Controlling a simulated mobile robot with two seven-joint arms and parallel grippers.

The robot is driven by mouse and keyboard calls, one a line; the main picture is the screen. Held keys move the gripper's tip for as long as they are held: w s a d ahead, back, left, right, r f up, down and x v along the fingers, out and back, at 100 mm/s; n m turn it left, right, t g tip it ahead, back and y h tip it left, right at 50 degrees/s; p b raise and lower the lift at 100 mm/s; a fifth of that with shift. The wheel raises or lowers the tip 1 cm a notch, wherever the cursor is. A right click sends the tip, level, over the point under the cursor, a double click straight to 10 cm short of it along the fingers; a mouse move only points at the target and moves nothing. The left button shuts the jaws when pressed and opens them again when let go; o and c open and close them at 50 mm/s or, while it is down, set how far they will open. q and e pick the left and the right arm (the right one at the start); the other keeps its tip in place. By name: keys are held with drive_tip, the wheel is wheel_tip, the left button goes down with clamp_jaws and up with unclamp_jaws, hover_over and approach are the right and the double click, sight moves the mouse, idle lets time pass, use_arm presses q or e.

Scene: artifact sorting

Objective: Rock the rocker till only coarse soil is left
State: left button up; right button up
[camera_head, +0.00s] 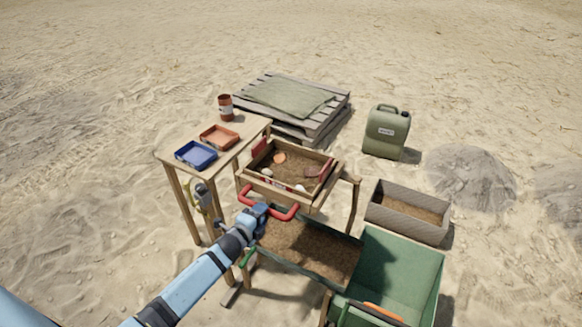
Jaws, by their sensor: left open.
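The rocker (318,206) is a wooden sieve box on a frame, in the middle of the view. Brown soil (296,176) lies in it with a few lighter and reddish pieces on top. A red handle (287,217) runs along its near side. My left gripper (262,211) is open at the left part of this handle; I cannot tell whether it touches it. Below the sieve is a trough (300,268) with fine brown soil. My right gripper is not in view.
A wooden table (176,150) at the left bears a blue tray (196,155), an orange tray (219,138) and a rust-coloured can (226,108). A pallet (330,118) stands behind. At the right are a green canister (386,133), a soil crate (408,231) and a green bin (402,262).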

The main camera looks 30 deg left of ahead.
use_arm(q)
drive_tip(key=p+v, duration=0.1)
drive_tip(key=v, duration=0.3)
drive_tip(key=shift+s+p, duration=0.3)
drive_tip(key=shift+s, duration=0.1)
drive_tip(key=s+d+n+g+h, duration=0.1)
drive_tip(key=s+d+n+g, duration=0.1)
drive_tip(key=s+d+n, duration=0.5)
drive_tip(key=s+d+n+g+h, duration=0.1)
drive_tip(key=s+d+n+g, duration=0.1)
drive_tip(key=s+d+n, duration=0.6)
drive_tip(key=s+d, duration=0.1)
drive_tip(key=s, duration=0.6)
drive_tip(key=shift+d+r+g+h, duration=0.2)
drive_tip(key=shift+d+g+h, duration=0.1)
drive_tip(key=shift+d, duration=0.1)
